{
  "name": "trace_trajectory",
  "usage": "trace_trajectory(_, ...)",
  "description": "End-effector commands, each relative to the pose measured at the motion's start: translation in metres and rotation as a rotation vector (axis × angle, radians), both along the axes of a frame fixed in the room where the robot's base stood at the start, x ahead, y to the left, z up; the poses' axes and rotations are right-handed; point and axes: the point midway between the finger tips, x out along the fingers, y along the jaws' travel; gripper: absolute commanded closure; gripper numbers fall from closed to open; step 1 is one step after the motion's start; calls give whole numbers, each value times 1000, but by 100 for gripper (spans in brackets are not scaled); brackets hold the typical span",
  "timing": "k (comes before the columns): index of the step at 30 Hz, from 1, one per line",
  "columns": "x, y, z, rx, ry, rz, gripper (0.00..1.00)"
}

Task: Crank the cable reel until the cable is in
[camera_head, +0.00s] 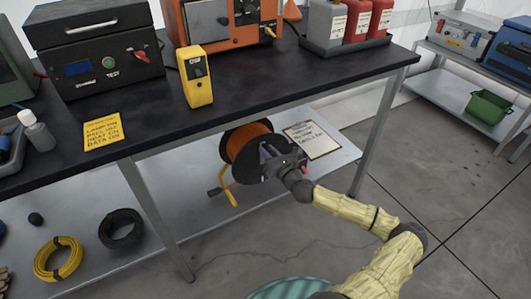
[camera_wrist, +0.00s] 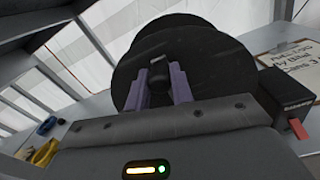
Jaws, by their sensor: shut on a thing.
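The cable reel (camera_head: 246,140), wound with orange cable, stands on the lower shelf under the dark bench in the head view. My gripper (camera_head: 270,154) reaches in from the right against the near disc. In the wrist view, the purple fingers of my gripper (camera_wrist: 162,86) are shut on a dark knob (camera_wrist: 158,72) in front of the black disc (camera_wrist: 188,50). My gripper hides part of the disc, and the knob's attachment is not clear.
A clipboard (camera_head: 312,140) lies on the shelf right of the reel. Yellow (camera_head: 58,259) and black (camera_head: 121,228) coils lie at the shelf's left. The bench top (camera_head: 300,80) is above the reel, with a metal leg (camera_head: 372,135) to the right. The floor at right is clear.

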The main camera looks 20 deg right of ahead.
Motion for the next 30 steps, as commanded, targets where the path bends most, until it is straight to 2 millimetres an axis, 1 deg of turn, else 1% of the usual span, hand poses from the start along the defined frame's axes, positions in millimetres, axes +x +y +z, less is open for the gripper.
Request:
trace_trajectory(1,1,-3,-2,0,3,-8,100)
trace_trajectory(5,1,-3,-2,0,3,-9,100)
trace_trajectory(6,1,-3,-2,1,3,-9,75)
trace_trajectory(8,1,-3,-2,0,3,-8,63)
trace_trajectory(9,1,-3,-1,0,3,-8,55)
trace_trajectory(20,-2,-2,0,1,1,-4,55)
trace_trajectory(23,-9,-3,0,2,1,-3,55)
trace_trajectory(26,-21,-5,1,2,1,-4,55)
trace_trajectory(30,-44,-10,1,3,1,-5,55)
